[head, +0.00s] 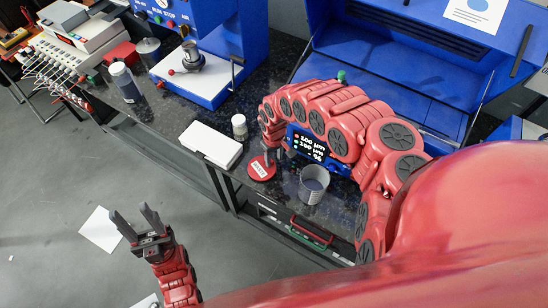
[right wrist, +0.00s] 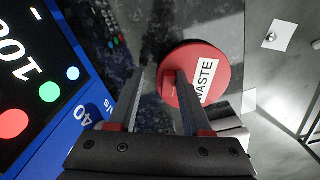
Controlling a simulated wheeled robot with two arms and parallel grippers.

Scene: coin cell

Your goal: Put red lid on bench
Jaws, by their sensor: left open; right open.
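The round red lid (head: 260,170) with a white "WASTE" label lies at the front edge of the dark speckled bench (head: 228,193). It also shows in the right wrist view (right wrist: 222,62), with a small red handle. My right gripper (head: 273,158) is open at the lid; in the right wrist view its fingers (right wrist: 157,78) point toward the lid, with the handle close to the right fingertip. Whether they touch is unclear. A grey open-topped canister (head: 314,184) stands right of the lid. My left gripper (head: 138,222) is open and empty, over the floor at the lower left.
A white box (head: 211,145) and a small white-capped jar (head: 239,126) stand left of the lid. A blue device with a display (head: 309,147) is behind the canister, partly hidden by my right arm. A drawer with a red handle (head: 311,231) is below the bench.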

